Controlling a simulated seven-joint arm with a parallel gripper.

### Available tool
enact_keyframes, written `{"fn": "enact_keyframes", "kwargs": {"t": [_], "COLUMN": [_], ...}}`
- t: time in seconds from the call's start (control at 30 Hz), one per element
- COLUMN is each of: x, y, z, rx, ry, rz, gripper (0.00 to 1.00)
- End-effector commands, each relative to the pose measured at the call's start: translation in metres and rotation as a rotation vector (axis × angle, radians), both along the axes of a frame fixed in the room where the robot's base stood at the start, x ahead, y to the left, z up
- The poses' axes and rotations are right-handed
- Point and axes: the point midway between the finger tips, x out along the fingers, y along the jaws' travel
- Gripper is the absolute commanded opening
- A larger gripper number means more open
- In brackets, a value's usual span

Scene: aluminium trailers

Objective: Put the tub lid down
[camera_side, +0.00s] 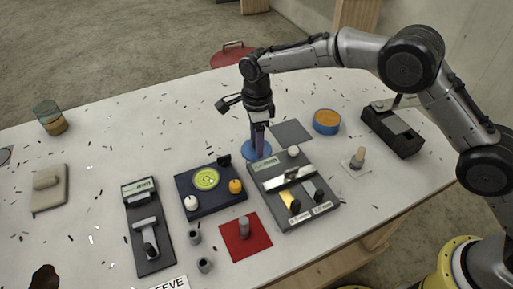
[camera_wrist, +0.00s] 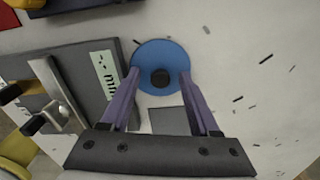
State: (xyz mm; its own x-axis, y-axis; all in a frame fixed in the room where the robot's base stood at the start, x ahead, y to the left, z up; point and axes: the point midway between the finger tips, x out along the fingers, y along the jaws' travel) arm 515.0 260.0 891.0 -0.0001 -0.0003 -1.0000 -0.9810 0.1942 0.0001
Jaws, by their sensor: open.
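The tub lid (camera_wrist: 148,51) is a blue disc with a black knob (camera_wrist: 160,78) at its centre. It appears to lie flat on the white table, and it also shows in the side view (camera_side: 265,154), partly hidden behind my fingers. My gripper (camera_wrist: 160,74) points down over the lid with its two purple fingers apart, one on each side of the knob. The fingertips overlap the lid's edges in the wrist view, with a clear gap to the knob. The gripper (camera_side: 258,148) is low at the lid in the side view. A blue tub (camera_side: 326,129) with orange contents stands to the right.
A grey square plate (camera_side: 291,130) lies just behind the lid. A dark fixture with a metal bar (camera_side: 270,186) stands close in front, near my fingers. A black box (camera_side: 392,130) is at right.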

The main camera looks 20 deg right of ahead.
Motion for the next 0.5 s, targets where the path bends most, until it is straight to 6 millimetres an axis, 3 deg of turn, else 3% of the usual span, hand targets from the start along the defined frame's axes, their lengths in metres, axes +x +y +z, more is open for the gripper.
{"fn": "enact_keyframes", "kwargs": {"t": [0.2,0.5], "x": [0.0001,0.0002], "y": [0.0,0.0], "z": [-0.0005,-0.0001], "rx": [0.0,0.0], "ry": [0.0,0.0], "rz": [0.0,0.0], "gripper": [0.62,0.08]}}
